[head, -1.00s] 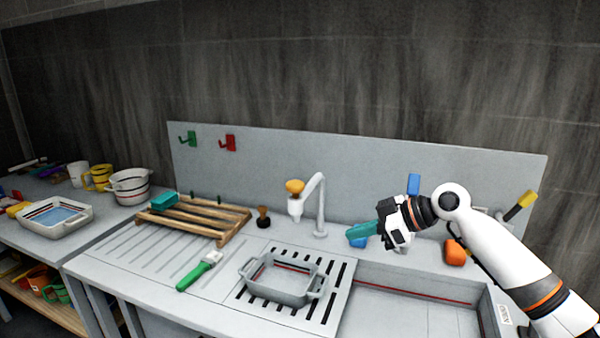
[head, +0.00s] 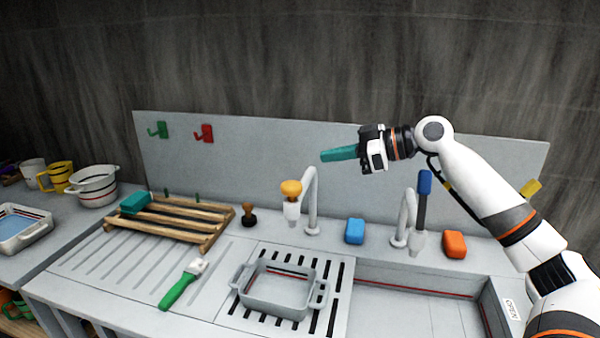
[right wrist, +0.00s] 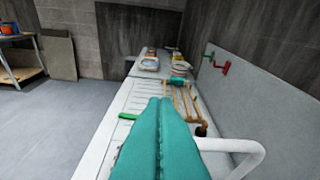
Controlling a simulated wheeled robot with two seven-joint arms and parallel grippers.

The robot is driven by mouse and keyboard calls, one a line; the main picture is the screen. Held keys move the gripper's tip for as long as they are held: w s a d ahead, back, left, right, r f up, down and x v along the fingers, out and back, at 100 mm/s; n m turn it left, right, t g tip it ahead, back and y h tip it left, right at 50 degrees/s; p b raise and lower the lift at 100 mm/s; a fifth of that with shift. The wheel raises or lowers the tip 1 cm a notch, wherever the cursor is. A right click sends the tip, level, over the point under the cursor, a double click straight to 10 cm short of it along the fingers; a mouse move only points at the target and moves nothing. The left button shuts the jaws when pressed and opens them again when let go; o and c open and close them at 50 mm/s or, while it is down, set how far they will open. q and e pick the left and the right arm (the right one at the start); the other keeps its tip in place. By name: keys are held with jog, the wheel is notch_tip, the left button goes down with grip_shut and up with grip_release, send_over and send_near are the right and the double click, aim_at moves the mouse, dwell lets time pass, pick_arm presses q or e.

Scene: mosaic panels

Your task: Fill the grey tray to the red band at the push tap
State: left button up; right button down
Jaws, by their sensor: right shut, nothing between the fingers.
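The grey tray (head: 272,304) stands upright on the slotted drain grille, below and slightly left of the push tap. A red band and a dark line run around its inside wall; I see no water in it. The push tap (head: 312,200) has a white curved spout and an orange-yellow knob (head: 291,188) on top of its head. My right gripper (head: 326,156) is shut and empty, its teal fingers pointing left, above and right of the knob. Its closed fingers fill the middle of the right wrist view (right wrist: 160,112), beside a white pipe (right wrist: 240,146). My left gripper is not in view.
A second tap with a blue lever (head: 424,184) stands right, between blue (head: 355,231) and orange (head: 454,244) sponges. A wooden rack (head: 170,221), a dark stopper (head: 249,215) and a green-handled brush (head: 183,284) lie left. A sink basin is right of the tray.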

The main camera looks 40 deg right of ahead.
aim_at(298, 186)
jog(key=p+x, duration=0.1)
jog(key=x, duration=0.1)
jog(key=p+x, duration=0.2)
jog(key=x, duration=0.1)
jog(key=r+p+x, duration=0.1)
jog(key=x, duration=0.1)
jog(key=shift+w+a+f+p, duration=0.15)
jog(key=shift+w+a+p, duration=0.1)
jog(key=shift+a+p, duration=0.15)
notch_tip(298, 186, down, 3)
jog(key=shift+w+d+r+p, duration=0.1)
jog(key=shift+w+d+p, duration=0.05)
jog(key=shift+p, duration=0.15)
jog(key=shift+d+f, duration=0.15)
jog(key=shift+f, duration=0.8)
notch_tip(298, 186, down, 2)
jog(key=b, duration=0.2)
jog(key=shift+b, duration=0.4)
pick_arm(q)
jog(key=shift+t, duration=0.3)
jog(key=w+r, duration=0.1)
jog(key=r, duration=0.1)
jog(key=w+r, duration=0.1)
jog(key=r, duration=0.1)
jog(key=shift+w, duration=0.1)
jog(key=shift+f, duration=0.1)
